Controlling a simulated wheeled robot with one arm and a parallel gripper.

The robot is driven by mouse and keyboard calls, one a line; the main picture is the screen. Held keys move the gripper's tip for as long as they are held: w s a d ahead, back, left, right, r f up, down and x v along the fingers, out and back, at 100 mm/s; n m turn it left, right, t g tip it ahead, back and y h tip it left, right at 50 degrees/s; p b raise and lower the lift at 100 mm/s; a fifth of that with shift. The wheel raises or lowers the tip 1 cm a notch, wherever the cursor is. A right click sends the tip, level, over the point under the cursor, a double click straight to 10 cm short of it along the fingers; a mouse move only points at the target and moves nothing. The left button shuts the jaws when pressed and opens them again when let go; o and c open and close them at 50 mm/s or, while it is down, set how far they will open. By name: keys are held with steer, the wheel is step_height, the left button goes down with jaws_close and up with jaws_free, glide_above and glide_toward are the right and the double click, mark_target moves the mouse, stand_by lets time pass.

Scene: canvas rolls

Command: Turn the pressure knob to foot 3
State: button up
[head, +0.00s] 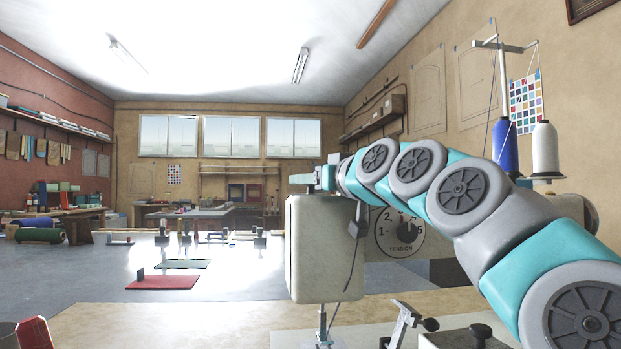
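A cream sewing-machine head (318,262) stands in front of me, with its needle bar and presser parts below it. A round dial marked TENSION (403,240) is on the machine behind my arm; the numbers 1, 2 and 5 show and my arm covers its upper part. No knob labelled pressure, and no foot 3 mark, can be made out. My teal and grey arm reaches in from the right. My gripper (318,178) is at the top of the machine head, seen from behind; its fingertips are unclear, and I cannot tell whether it touches anything.
A blue thread cone (505,147) and a white thread cone (544,150) stand on a thread stand at the right. A metal lever part (408,322) rises from the worktable (200,325) in front. Beyond are open floor, a red mat (163,282) and other benches.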

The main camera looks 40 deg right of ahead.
jaws_close()
stand_by(0.4)
